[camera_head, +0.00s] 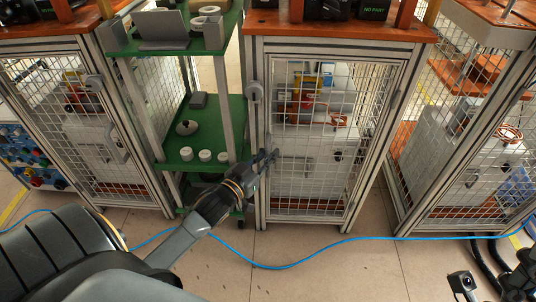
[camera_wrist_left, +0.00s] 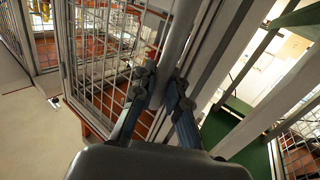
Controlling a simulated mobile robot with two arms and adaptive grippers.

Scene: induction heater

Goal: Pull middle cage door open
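The middle cage door (camera_head: 318,172) is a wire mesh panel in a grey metal frame. It looks closed or nearly so in the head view. Its handle (camera_head: 256,118) is a grey upright bar with a round top mount at the door's left edge. My left gripper (camera_head: 270,159) is at the lower part of this handle. In the left wrist view, the fingers (camera_wrist_left: 161,88) lie on either side of the grey bar (camera_wrist_left: 180,35), close against it. The lower end of the bar is hidden behind the fingers and wrist. My right gripper cannot be clearly made out.
A green shelf cart (camera_head: 212,120) with small white parts stands left of the middle cage. Other mesh cages stand at the left (camera_head: 88,120) and right (camera_head: 465,140). A blue cable (camera_head: 330,244) crosses the floor. The tiled floor before the middle door is otherwise clear.

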